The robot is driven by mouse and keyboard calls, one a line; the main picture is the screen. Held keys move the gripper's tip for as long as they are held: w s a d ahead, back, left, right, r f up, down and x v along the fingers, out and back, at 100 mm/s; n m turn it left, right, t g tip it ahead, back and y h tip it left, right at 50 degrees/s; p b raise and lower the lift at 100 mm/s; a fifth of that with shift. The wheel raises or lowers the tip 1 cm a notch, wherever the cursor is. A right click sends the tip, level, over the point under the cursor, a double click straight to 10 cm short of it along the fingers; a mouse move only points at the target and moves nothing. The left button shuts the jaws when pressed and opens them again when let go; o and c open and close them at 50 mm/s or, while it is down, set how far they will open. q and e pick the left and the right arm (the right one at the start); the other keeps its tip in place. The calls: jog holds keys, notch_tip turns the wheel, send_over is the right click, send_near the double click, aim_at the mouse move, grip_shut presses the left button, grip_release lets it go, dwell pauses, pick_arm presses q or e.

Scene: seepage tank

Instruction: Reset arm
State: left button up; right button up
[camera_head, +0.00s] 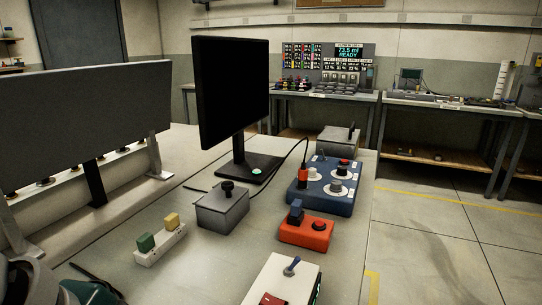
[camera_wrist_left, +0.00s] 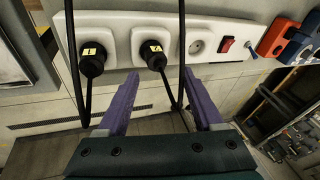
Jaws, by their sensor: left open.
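My left gripper (camera_wrist_left: 160,78) is open, with its two purple fingers spread and nothing between them. In the left wrist view its fingers point toward a white socket strip (camera_wrist_left: 122,48). Two black plugs sit in the strip, one marked 1 (camera_wrist_left: 92,62) and one marked 2 (camera_wrist_left: 152,56), with black cables hanging from them. The fingertips appear just below the plugs; I cannot tell the exact gap. In the head view, part of my left arm shows at the bottom left corner, and its fingers are out of view. My right gripper is in neither view.
The bench holds a monitor (camera_head: 231,92), a grey box with a black knob (camera_head: 222,209), a blue control box (camera_head: 325,195), an orange box (camera_head: 305,233), a white switch box (camera_head: 283,284) and a small strip with green and yellow blocks (camera_head: 160,243). The floor at right is clear.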

pick_arm(q)
jog(key=s+a+r+n+t+y+p, duration=0.15)
jog(key=s+a+n, duration=0.3)
jog(key=n, duration=0.45)
jog(key=s+a+r+n+y+p, duration=0.15)
jog(key=s+a+n, duration=0.3)
jog(key=n, duration=0.45)
notch_tip(320, 180, up, 37)
jog(key=p, duration=3.8)
jog(key=shift+a+n+p, duration=0.2)
jog(key=shift+n+p, duration=0.1)
jog(key=shift+p, duration=0.05)
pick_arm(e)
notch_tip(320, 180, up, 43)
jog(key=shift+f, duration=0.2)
